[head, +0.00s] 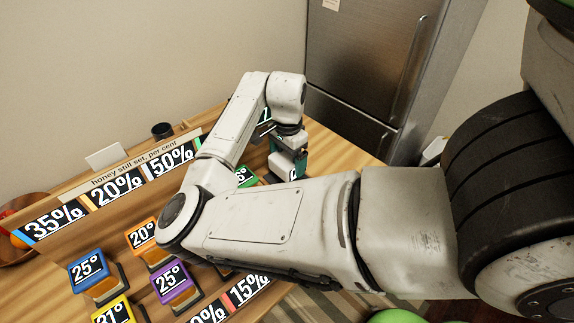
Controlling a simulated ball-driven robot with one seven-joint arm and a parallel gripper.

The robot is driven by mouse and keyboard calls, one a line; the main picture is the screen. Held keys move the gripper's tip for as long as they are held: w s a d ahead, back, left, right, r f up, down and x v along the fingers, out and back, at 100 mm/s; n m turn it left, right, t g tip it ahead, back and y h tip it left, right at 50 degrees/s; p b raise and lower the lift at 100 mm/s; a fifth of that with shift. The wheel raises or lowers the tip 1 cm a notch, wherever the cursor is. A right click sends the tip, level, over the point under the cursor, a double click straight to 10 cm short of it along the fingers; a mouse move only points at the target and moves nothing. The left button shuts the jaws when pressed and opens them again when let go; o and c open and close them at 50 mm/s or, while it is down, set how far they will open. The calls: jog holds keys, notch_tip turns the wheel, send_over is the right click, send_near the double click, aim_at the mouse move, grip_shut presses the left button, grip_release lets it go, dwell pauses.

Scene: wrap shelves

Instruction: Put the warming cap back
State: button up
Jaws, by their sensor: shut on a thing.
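Several colored caps with degree labels stand on the wooden table: a blue 25° cap (88,268), an orange 20° cap (143,235), a purple 25° cap (172,281) and a yellow 31° cap (112,313). A green cap (245,177) shows partly behind my arm. My gripper (289,160) points down over the table's right part, to the right of the green cap. It is shut on a teal-sided cap (303,163), whose label is mostly hidden. I cannot tell whether this cap touches the table.
A strip reading "honey still set, per cent" (133,165) runs along the back, with 35%, 20% and 50% plates. More percent plates (246,289) lie at the front. A bowl (14,254) stands far left, a dark cup (162,130) behind, a fridge (372,60) beyond. My arm hides the middle.

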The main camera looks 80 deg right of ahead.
aim_at(287, 166)
jog(key=shift+w+d+f, duration=0.2)
jog(key=shift+d+f, duration=0.1)
jog(key=shift+f, duration=1.5)
jog(key=shift+f, duration=0.1)
jog(key=o, duration=1.2)
jog(key=shift+f, duration=0.1)
notch_tip(287, 166, up, 12)
jog(key=shift+r, duration=0.2)
